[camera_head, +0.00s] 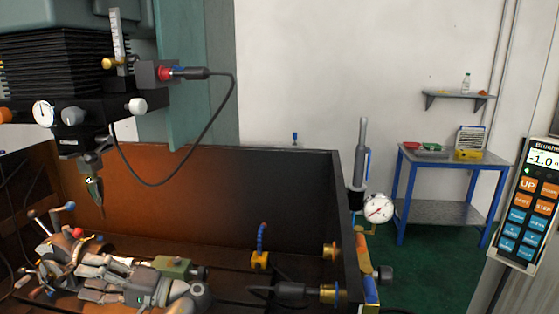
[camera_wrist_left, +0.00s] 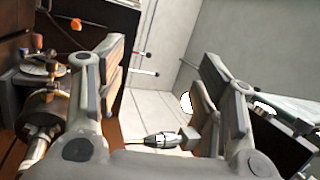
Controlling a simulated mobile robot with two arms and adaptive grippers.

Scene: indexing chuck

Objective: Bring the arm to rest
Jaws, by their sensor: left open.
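My left gripper (camera_head: 86,283) is low in the machine enclosure in the head view, its fingers pointing left. Its two fingers are spread wide in the left wrist view (camera_wrist_left: 160,75), with nothing held between them. The indexing chuck (camera_head: 66,247), with ball-ended handles, is just beyond and left of the fingers. In the wrist view, a round metal chuck body (camera_wrist_left: 45,108) shows at the left, outside the left finger; whether they touch cannot be told. My right gripper is not in view.
The machine head (camera_head: 70,105) with a pointed tool (camera_head: 95,190) hangs above the chuck. A blue coolant nozzle (camera_head: 261,240) and a dark cylinder (camera_head: 292,291) are to the right. A dial gauge (camera_head: 378,208) is at the enclosure's right edge. A control pendant (camera_head: 530,205) is far right.

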